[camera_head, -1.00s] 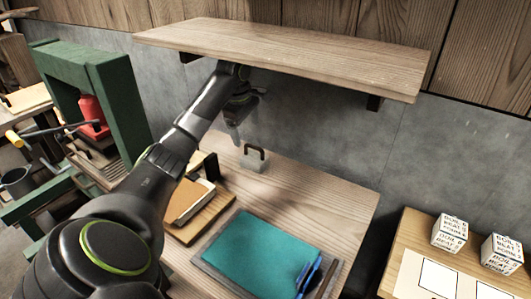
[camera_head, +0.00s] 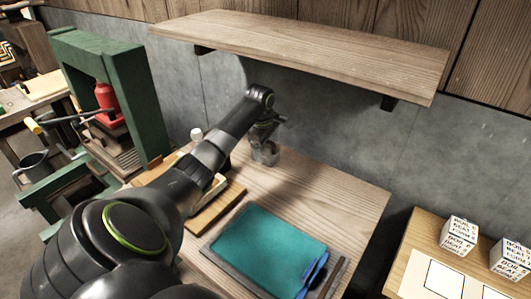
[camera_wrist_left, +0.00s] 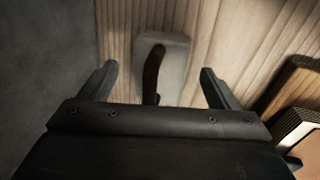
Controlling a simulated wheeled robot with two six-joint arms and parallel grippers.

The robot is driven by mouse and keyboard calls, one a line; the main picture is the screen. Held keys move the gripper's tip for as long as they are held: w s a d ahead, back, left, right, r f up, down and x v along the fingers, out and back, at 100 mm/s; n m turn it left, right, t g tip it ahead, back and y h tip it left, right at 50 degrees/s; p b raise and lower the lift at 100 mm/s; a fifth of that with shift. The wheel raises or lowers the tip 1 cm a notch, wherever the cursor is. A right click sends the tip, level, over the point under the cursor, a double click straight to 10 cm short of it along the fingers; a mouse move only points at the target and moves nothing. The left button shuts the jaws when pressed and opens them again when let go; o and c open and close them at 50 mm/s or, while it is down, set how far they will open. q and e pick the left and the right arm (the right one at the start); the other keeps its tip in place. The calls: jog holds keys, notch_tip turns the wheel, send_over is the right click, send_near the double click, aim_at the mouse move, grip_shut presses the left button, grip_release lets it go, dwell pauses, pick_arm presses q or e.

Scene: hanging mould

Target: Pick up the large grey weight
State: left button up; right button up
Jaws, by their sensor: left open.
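The large grey weight (camera_head: 266,154) stands on the wooden table (camera_head: 335,195) near its back edge, by the wall, partly hidden by my gripper. In the left wrist view it is a grey block (camera_wrist_left: 176,72) with a dark brown handle (camera_wrist_left: 153,74) on top. My left gripper (camera_head: 266,138) is just above the weight. In the left wrist view its two fingers (camera_wrist_left: 155,80) are spread apart, one to each side of the handle and block. The fingers do not visibly touch the weight. My right gripper is not in view.
A wooden shelf (camera_head: 300,46) overhangs the back of the table. A teal mat (camera_head: 268,249) lies at the front. A wooden board (camera_head: 216,208) lies left of it. A green press (camera_head: 134,92) stands at left. Lettered white blocks (camera_head: 459,234) sit on a right-hand table.

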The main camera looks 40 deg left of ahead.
pick_arm(q)
jog(key=shift+w+f, duration=0.1)
jog(key=shift+f, duration=0.5)
jog(key=c, duration=1.4)
jog(key=shift+r, duration=0.1)
jog(key=shift+c, duration=1)
jog(key=shift+a+r, duration=0.1)
